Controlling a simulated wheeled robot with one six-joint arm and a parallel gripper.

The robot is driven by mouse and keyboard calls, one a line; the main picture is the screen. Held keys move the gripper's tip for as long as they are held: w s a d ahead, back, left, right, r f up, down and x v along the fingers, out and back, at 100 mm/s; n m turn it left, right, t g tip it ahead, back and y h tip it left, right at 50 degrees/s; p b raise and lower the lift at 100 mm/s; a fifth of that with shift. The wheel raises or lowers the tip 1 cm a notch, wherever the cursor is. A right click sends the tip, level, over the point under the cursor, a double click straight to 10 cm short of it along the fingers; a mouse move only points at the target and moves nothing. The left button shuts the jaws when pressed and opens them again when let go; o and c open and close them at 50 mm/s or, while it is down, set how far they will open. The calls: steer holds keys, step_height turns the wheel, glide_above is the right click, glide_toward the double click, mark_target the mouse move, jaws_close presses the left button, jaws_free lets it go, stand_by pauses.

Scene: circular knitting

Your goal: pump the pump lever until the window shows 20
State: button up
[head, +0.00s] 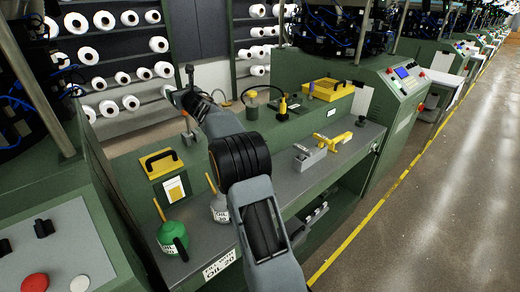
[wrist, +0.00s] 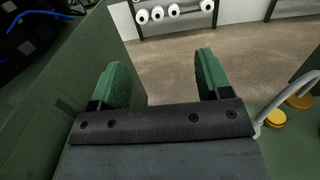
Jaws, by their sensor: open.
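My gripper (wrist: 166,68) is open in the wrist view, its two green pads wide apart with nothing between them, only floor and a rack behind. In the head view my arm reaches over the bench towards the back left, and I cannot make out the fingers. A small white plate (head: 331,113) is on the bench's back panel. No number can be read there, and I cannot identify the window.
A green oil can (head: 173,239), a pale oil can (head: 220,209) and an OIL 20 card (head: 220,265) are at the near left. A yellow tool (head: 345,143) and grey block (head: 308,157) lie further right. A pale curved tube (wrist: 262,117) and yellow caps (wrist: 276,118) are right of my gripper.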

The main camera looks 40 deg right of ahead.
steer(key=shift+s+f, duration=0.1)
steer(key=shift+s+b, duration=0.3)
steer(key=shift+b, duration=0.3)
steer(key=shift+s+b, duration=1.5)
steer(key=shift+s, duration=0.6)
